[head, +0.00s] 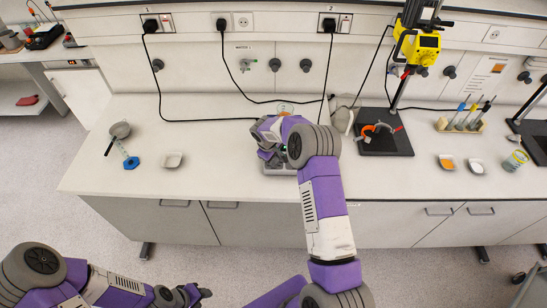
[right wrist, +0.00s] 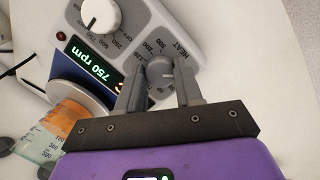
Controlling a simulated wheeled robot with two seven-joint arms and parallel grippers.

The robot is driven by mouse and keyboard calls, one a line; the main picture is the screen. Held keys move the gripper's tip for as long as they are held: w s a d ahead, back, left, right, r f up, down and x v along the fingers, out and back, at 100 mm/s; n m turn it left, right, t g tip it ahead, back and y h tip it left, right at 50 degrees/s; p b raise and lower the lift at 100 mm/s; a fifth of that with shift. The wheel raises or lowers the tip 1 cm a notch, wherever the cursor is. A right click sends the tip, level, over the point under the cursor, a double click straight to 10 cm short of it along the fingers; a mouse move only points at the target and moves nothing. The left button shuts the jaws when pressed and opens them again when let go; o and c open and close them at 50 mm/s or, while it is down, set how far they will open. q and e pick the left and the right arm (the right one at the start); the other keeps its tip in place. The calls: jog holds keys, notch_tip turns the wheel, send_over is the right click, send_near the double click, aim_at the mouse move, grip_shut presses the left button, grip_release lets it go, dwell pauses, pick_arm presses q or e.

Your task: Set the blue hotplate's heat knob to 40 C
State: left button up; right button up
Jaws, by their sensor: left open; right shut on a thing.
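The hotplate (right wrist: 197,38) fills the top of the right wrist view, with a grey-white front panel, bluish side and green display reading 750 rpm. Its heat knob (right wrist: 160,73), beside the HEAT label and printed numbers, sits between the fingers of my right gripper (right wrist: 160,88), which is shut on it. The knob's exact setting is hard to read. A second white knob (right wrist: 101,17) is clear of the fingers. In the head view my right arm hides most of the hotplate (head: 279,170). My left gripper (head: 196,294) is open and empty, low in front of the bench.
The bench left of the hotplate is mostly clear.

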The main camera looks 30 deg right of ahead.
jog(key=shift+f+m+b, duration=0.1)
jog(key=shift+m+b, duration=1.1)
jog(key=shift+b, duration=0.35)
jog(key=shift+m+y+b, duration=0.5)
jog(key=shift+m+b, duration=0.7)
jog(key=shift+m, duration=0.3)
jog(key=o, duration=1)
jog(key=shift+o, duration=0.2)
jog(key=shift+r, duration=0.2)
jog(key=r, duration=0.5)
jog(key=a+r, duration=0.1)
jog(key=r, duration=0.1)
jog(key=shift+s+r+b, duration=0.2)
jog(key=shift+s+b, duration=0.1)
jog(key=shift+s, duration=0.05)
